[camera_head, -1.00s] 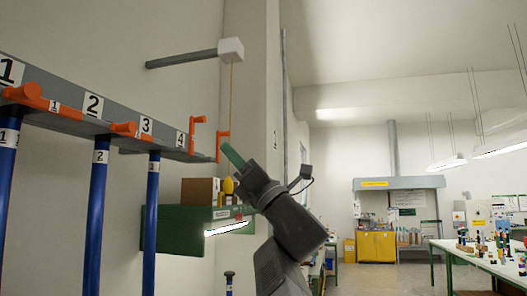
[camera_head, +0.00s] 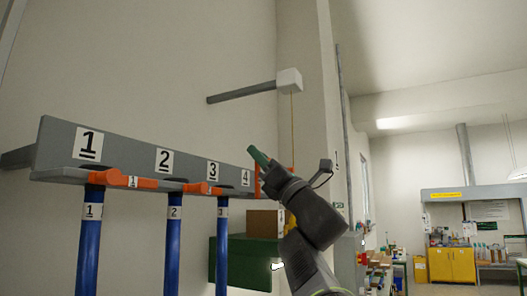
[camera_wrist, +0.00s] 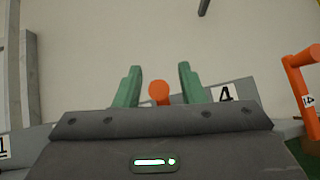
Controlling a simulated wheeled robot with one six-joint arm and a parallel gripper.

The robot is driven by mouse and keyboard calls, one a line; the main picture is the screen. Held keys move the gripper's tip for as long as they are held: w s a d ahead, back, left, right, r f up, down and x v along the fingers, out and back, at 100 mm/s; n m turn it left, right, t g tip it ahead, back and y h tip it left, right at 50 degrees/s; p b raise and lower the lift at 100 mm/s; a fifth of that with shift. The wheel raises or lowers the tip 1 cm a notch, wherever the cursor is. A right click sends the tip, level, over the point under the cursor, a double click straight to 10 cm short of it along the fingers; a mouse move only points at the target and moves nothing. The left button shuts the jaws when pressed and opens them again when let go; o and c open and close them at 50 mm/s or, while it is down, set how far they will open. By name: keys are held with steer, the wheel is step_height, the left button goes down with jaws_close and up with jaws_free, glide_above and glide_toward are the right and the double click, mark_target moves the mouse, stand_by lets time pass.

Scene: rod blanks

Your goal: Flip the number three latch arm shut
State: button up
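The grey rack (camera_head: 110,145) carries number plates 1 to 4. In the wrist view, the round orange end (camera_wrist: 158,92) of that arm points up between the two green fingers of my gripper (camera_wrist: 158,84). The fingers are apart, with a gap on each side of it. The arm's lower part and its label are hidden by my gripper body.
Number four's orange latch arm (camera_wrist: 300,85) stands up close at the right in the wrist view. Number one's latch arm (camera_head: 130,181) and number two's (camera_head: 197,188) lie along the rack. Blue rods hang below. A grey bar (camera_head: 245,93) juts from the wall above.

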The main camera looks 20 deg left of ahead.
steer(key=shift+a+r, duration=0.1)
jaws_close()
steer(key=shift+s+n+g+b, duration=0.15)
steer(key=shift+n+g+b, duration=0.15)
steer(key=shift+g+b, duration=0.1)
